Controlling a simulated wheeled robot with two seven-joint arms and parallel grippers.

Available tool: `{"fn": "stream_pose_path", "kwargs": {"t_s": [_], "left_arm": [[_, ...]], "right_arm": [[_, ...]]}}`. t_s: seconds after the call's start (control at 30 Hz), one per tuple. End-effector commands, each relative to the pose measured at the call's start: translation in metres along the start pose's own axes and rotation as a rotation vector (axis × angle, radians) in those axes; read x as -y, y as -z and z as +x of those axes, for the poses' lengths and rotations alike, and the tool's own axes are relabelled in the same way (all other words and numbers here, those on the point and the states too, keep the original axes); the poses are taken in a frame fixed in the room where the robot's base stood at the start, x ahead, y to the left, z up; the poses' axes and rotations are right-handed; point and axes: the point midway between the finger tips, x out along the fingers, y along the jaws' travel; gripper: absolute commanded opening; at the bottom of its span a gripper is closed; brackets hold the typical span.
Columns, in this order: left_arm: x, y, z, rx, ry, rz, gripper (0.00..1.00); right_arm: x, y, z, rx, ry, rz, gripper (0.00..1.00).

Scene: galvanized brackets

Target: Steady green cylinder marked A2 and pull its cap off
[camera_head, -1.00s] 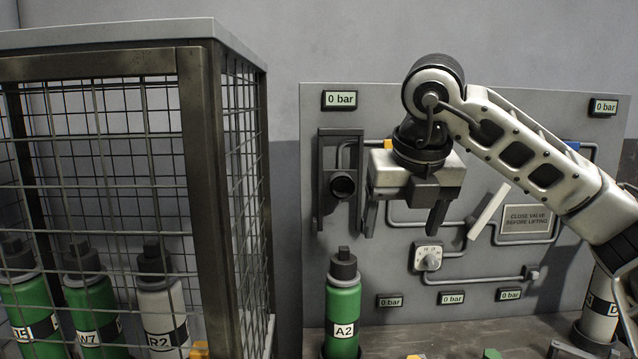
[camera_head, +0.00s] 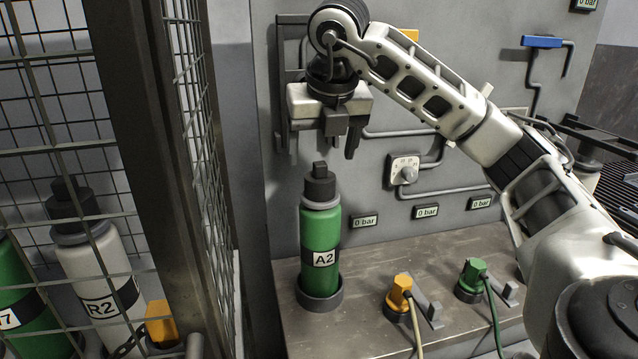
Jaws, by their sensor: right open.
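The green cylinder marked A2 (camera_head: 321,240) stands upright in a dark ring holder (camera_head: 319,297) on the metal bench. Its black cap (camera_head: 320,186) sits on top. My right gripper (camera_head: 321,155) is open and empty, pointing down, just above and behind or over the cap; the exact depth gap is hard to tell. The fingers appear to either side of the cap's line and apart from it. My left gripper is not in view.
A mesh cage (camera_head: 150,130) at left holds a grey cylinder marked R2 (camera_head: 103,275) and a green one (camera_head: 28,310). An orange connector (camera_head: 400,293) and a green connector (camera_head: 472,273) with hoses stand on the bench (camera_head: 350,333) right of A2. A grey panel with a dial (camera_head: 405,170) rises behind.

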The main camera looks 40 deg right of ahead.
Motion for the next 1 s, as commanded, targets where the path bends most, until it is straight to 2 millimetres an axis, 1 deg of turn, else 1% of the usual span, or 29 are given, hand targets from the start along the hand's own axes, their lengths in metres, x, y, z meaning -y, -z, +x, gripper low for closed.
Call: {"fn": "stream_pose_path", "kwargs": {"t_s": [0.03, 0.2, 0.33, 0.5, 0.77, 0.87, 0.9, 0.93, 0.97, 1.0], "left_arm": [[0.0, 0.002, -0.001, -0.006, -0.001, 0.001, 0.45], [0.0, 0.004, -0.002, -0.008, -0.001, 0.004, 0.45], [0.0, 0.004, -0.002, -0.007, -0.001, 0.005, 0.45], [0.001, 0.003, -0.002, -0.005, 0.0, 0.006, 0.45], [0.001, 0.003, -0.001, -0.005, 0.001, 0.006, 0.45], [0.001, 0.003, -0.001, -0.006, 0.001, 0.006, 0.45], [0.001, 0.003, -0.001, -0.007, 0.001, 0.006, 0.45], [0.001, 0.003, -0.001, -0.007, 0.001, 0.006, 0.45], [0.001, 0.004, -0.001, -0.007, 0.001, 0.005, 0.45], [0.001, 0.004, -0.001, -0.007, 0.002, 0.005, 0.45]], "right_arm": [[0.002, 0.0, 0.01, -0.003, 0.004, 0.001, 0.74], [0.002, 0.0, 0.037, -0.002, 0.003, 0.0, 0.74], [0.001, -0.001, 0.051, 0.0, 0.001, 0.001, 0.74], [0.001, -0.001, 0.06, 0.001, 0.001, 0.0, 0.74], [0.001, -0.001, 0.061, 0.002, 0.0, 0.0, 0.74], [0.001, -0.001, 0.061, 0.002, 0.0, 0.0, 0.49], [0.001, -0.001, 0.061, 0.002, 0.0, 0.0, 0.38], [0.001, -0.001, 0.061, 0.002, 0.0, 0.0, 0.29], [0.001, -0.001, 0.061, 0.002, 0.0, 0.0, 0.26], [0.001, -0.001, 0.061, 0.002, 0.0, 0.0, 0.26]]}}
